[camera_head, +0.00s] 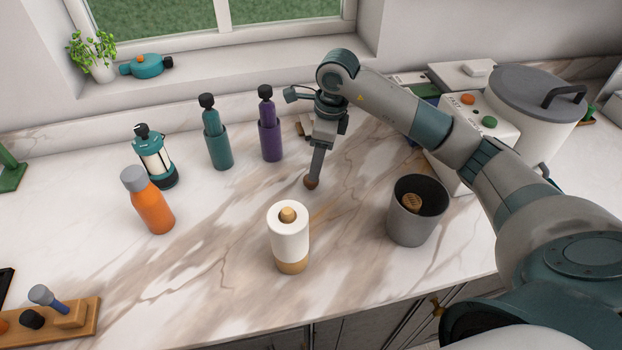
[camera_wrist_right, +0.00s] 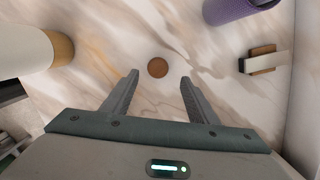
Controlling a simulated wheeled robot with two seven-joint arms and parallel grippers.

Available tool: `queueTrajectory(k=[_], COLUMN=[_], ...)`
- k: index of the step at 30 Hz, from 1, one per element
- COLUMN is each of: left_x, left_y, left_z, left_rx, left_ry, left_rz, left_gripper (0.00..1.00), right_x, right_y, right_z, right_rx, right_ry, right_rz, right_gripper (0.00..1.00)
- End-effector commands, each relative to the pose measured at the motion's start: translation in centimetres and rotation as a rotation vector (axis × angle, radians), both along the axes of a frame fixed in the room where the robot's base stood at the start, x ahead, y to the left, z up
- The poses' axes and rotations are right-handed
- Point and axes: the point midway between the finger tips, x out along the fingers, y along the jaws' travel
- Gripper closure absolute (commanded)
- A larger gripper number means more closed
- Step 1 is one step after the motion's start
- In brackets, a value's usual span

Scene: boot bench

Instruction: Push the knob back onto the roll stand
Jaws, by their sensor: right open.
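The roll stand (camera_head: 288,243) stands upright at the front middle of the counter, with a white roll, a tan base and a light wooden stub at its top. In the right wrist view, the roll stand (camera_wrist_right: 62,48) shows at the left edge. A small round brown knob (camera_head: 311,184) is on the counter behind the stand. My right gripper (camera_head: 314,176) points down over it. In the right wrist view, the knob (camera_wrist_right: 157,67) shows between and just beyond the open fingertips (camera_wrist_right: 159,78). The jaws are empty; contact cannot be told. My left gripper is not in view.
A grey bin (camera_head: 408,232) holding a brown round piece (camera_head: 411,202) stands right of the stand. An orange bottle (camera_head: 150,204), a lantern (camera_head: 155,160), a teal bottle (camera_head: 217,147) and a purple bottle (camera_head: 269,138) stand left and behind.

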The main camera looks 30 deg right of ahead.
Motion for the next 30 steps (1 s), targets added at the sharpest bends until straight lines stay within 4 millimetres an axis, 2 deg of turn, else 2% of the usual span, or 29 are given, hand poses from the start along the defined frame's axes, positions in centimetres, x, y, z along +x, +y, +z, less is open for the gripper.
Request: queueTrajectory(k=[6,11,21,25,30], left_x=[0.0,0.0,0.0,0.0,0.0], left_y=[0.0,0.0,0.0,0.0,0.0], left_z=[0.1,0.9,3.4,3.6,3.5], left_rx=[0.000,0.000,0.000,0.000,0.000], left_ry=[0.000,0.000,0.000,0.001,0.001], left_rz=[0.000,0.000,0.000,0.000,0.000], left_gripper=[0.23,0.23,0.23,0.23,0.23], right_x=[0.0,0.0,0.2,0.3,0.3], right_y=[0.0,0.3,1.2,1.2,1.2], right_z=[0.0,-0.5,-4.0,-4.9,-5.1], right_rx=[0.001,0.001,0.001,0.000,-0.001], right_ry=[0.001,0.004,0.004,0.002,0.000], right_rz=[0.000,0.001,0.000,0.001,0.001], right_gripper=[0.46,0.46,0.46,0.46,0.46])
